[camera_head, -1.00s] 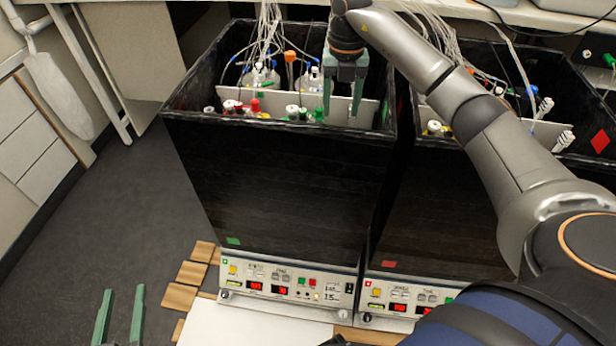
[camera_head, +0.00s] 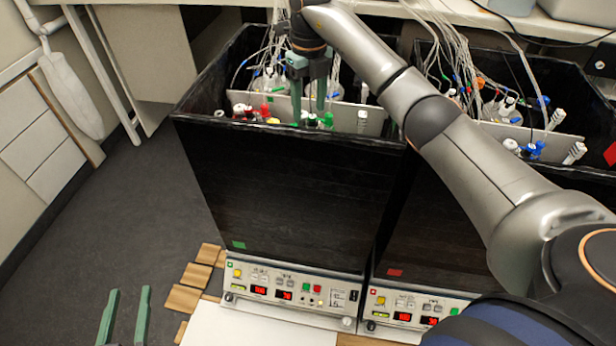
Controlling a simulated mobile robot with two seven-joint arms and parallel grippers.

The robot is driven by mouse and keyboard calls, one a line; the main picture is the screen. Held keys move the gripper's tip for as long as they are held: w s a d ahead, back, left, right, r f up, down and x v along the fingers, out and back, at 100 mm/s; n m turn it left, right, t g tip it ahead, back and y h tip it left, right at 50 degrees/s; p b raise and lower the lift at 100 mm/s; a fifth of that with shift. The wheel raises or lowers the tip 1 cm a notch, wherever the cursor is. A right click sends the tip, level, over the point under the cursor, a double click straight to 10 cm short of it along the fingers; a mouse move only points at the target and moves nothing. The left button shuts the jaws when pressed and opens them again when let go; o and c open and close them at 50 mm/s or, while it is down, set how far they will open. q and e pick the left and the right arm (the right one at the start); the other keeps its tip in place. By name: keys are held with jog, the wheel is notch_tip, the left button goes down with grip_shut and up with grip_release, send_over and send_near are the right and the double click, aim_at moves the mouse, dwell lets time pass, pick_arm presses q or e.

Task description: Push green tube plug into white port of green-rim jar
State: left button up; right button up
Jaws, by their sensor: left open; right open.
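My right gripper (camera_head: 309,108) points down inside the left black box (camera_head: 290,190), fingers apart. Its fingertips are close to small green plugs or caps (camera_head: 328,120) at the box's front edge; I cannot tell whether they touch. Which of these is the tube plug is too small to tell. The jar bodies and any green rim are hidden by the box's front wall. White-topped parts (camera_head: 362,118) stand to the right of the fingers; I cannot tell which is the white port. My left gripper (camera_head: 125,300) is open and empty at the lower left, over the floor.
Red, yellow and white caps (camera_head: 265,111) crowd the box left of the fingers. Thin tubes hang in from behind. A second black box (camera_head: 450,215) with more caps stands to the right. Control panels (camera_head: 290,288) sit below the boxes. The floor at left is clear.

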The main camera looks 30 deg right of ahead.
jog(key=a+r+n, duration=0.1)
jog(key=a+n, duration=0.1)
jog(key=n, duration=0.7)
jog(key=s+a+r+n, duration=0.1)
jog(key=r+n, duration=0.1)
jog(key=n, duration=0.7)
jog(key=s+a+r+n, duration=0.1)
jog(key=a+n, duration=0.1)
jog(key=n, duration=0.7)
jog(key=shift+s+a+r+n, duration=0.25)
jog(key=shift+a+r+n, duration=0.05)
jog(key=shift+r, duration=0.1)
jog(key=s+a+f+n+p, duration=0.2)
jog(key=s+f+n+p, duration=0.1)
jog(key=s, duration=0.4)
jog(key=s+a+f+n+p, duration=0.1)
jog(key=s+f+n+p, duration=0.2)
jog(key=s, duration=0.4)
jog(key=shift+a+f+n+p, duration=0.3)
jog(key=shift+a+f+n, duration=0.05)
jog(key=shift+f+n, duration=0.15)
